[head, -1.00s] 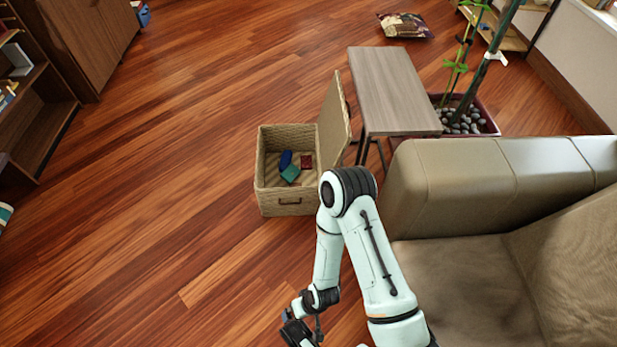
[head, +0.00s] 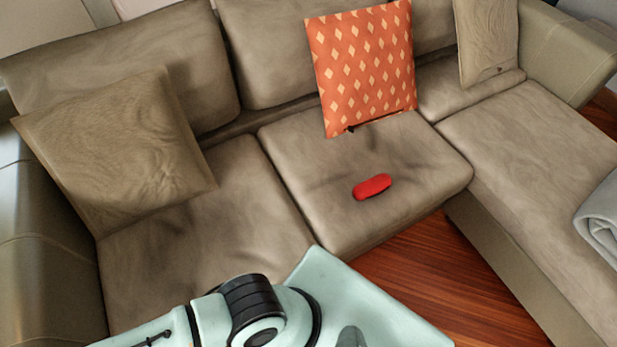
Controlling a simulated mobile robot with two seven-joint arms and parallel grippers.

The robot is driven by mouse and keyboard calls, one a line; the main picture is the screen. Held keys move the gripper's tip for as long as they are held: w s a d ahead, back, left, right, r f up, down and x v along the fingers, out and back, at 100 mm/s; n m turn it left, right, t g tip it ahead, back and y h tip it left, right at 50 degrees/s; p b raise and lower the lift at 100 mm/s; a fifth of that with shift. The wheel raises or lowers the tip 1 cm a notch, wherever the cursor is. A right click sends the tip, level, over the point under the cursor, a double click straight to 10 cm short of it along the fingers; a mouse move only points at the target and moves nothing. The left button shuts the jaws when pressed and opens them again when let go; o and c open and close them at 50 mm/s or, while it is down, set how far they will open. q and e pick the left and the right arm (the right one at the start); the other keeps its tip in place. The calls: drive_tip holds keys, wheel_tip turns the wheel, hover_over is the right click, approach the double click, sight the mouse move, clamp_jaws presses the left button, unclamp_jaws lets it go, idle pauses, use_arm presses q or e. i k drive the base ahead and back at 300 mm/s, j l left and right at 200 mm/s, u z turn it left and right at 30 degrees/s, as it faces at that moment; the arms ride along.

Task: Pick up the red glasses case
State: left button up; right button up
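The red glasses case (head: 372,187) is a small rounded red case. It lies on the middle seat cushion of the brown sofa (head: 300,208), toward the cushion's front. Nothing is touching it. A pale green part of my own arm and body shows at the bottom of the head view, short of the sofa's front. Neither of my grippers is in the head view now, so I cannot see how they stand.
An orange pillow with pale diamonds (head: 362,65) leans on the backrest behind the case, with a thin dark item (head: 378,122) at its foot. Brown pillows (head: 118,148) sit left and right. A grey folded blanket (head: 602,218) lies at the right edge. Wooden floor (head: 440,275) shows in front.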

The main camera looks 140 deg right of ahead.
sight(365, 190)
drive_tip(key=z, duration=5.4)
drive_tip(key=u, duration=0.45)
drive_tip(key=l+u, duration=0.15)
drive_tip(key=u, duration=0.35)
drive_tip(key=l+u, duration=0.1)
drive_tip(key=u, duration=0.35)
drive_tip(key=l+u, duration=0.5)
drive_tip(key=k+l+u, duration=0.2)
drive_tip(key=l+u, duration=0.25)
drive_tip(key=k+l+u, duration=0.1)
drive_tip(key=l, duration=0.25)
drive_tip(key=k+l+u, duration=0.2)
drive_tip(key=k+l, duration=0.2)
drive_tip(key=l, duration=0.65)
